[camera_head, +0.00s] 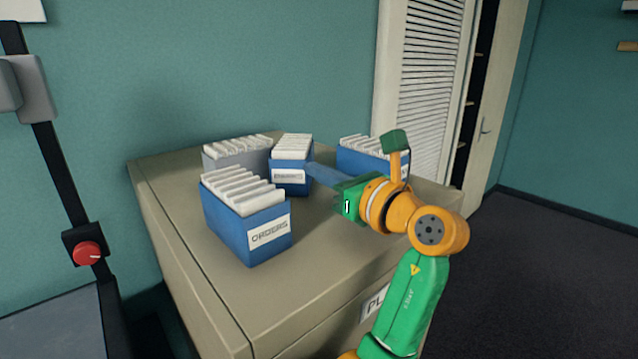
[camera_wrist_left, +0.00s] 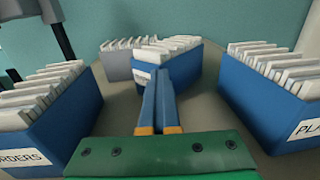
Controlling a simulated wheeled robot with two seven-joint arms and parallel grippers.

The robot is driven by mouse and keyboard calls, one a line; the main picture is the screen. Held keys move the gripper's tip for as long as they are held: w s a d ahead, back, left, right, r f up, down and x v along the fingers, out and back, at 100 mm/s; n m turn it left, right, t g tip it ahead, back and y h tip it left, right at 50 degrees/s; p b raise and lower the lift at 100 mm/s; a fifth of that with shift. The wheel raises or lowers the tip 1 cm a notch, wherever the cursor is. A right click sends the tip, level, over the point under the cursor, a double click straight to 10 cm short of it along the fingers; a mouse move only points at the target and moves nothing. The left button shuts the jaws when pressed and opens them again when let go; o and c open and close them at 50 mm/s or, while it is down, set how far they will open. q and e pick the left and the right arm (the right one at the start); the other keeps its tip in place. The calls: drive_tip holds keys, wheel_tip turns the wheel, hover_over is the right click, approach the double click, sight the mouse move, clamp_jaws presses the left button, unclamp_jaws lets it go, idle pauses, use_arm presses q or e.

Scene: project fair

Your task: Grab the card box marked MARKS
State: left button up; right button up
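A blue card box (camera_head: 291,188) full of white cards stands at the middle back of the cabinet top; the writing on its front label is too small to read. It also shows in the left wrist view (camera_wrist_left: 186,72), its label partly behind my fingers. My left gripper (camera_head: 312,170) points at this box from the right, its blue fingertips close to the box's front right edge. In the left wrist view the fingers (camera_wrist_left: 161,78) lie side by side with nothing seen between them. I cannot tell whether they touch the box. My right gripper is not in view.
A blue box labelled ORDERS (camera_head: 246,232) stands front left. A grey card box (camera_head: 226,160) stands behind it. Another blue box (camera_head: 372,164) stands at right, its label starting "PLA" in the wrist view. The cabinet top (camera_head: 170,185) is bare around them.

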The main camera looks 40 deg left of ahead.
use_arm(q)
drive_tip(key=o, duration=1.6)
drive_tip(key=shift+c, duration=0.2)
